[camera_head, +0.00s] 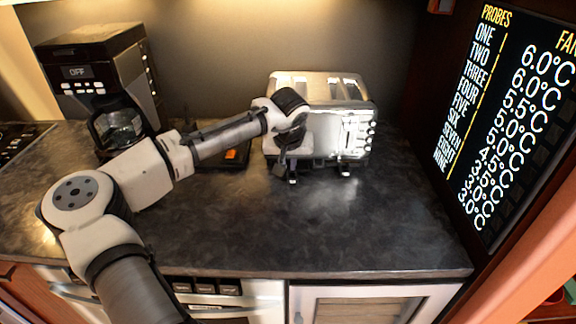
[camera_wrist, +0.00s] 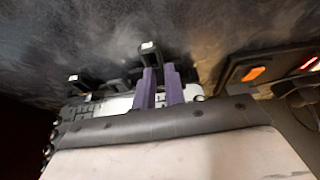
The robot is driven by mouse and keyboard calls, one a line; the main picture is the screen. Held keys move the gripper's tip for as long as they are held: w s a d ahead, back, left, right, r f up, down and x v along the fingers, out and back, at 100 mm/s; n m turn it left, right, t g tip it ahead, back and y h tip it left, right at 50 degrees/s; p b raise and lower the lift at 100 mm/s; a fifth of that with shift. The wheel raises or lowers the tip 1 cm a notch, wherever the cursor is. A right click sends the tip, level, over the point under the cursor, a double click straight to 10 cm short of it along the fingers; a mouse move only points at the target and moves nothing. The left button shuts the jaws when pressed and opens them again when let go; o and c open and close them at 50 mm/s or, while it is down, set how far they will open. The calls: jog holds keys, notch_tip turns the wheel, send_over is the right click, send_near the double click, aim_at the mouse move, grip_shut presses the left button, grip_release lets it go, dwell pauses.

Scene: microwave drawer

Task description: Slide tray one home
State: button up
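A silver toaster (camera_head: 330,125) stands on the dark counter. Two black pulls with pale tips stick out low at its front, a left one (camera_head: 292,178) and a right one (camera_head: 344,170). In the wrist view these show as one (camera_wrist: 148,48) just past my fingertips and one (camera_wrist: 73,78) farther left. I cannot read which is tray one. My gripper (camera_head: 280,168) points down at the toaster's front left. Its purple fingers (camera_wrist: 160,72) are a narrow gap apart, with something dark between or behind them. I cannot tell if they touch the nearer pull.
A black coffee maker (camera_head: 100,75) stands at the back left. A flat black device with an orange mark (camera_head: 231,155) lies left of the toaster, partly behind my arm. A probe display (camera_head: 510,120) is at the right. The counter's front middle (camera_head: 320,230) is clear.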

aim_at(288, 173)
jog(key=shift+p+x, duration=0.35)
jog(key=shift+x, duration=1.7)
grip_shut()
jog(key=shift+w, duration=0.1)
